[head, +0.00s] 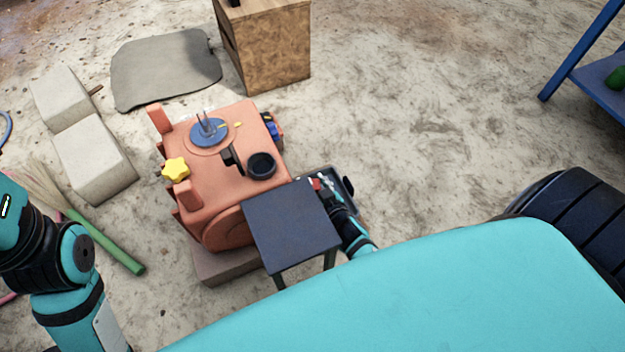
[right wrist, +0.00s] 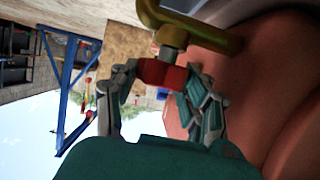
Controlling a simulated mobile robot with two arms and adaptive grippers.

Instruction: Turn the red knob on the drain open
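The orange machine (head: 222,195) stands on the ground left of centre in the head view. The red knob (right wrist: 162,74) sits at the end of a brass drain pipe (right wrist: 195,30) on the machine's side. The knob also shows as a small red spot in the head view (head: 315,184), beside the dark plate. My right gripper (right wrist: 163,75) has one fingertip on each side of the knob, and both look to touch it. The exact contact is partly in shadow. My left arm shows at the left edge of the head view, but its gripper is out of frame.
A dark square plate (head: 290,222) on legs stands close beside my right gripper. A wooden box (head: 268,48), concrete blocks (head: 95,158) and a blue frame (head: 578,50) stand around.

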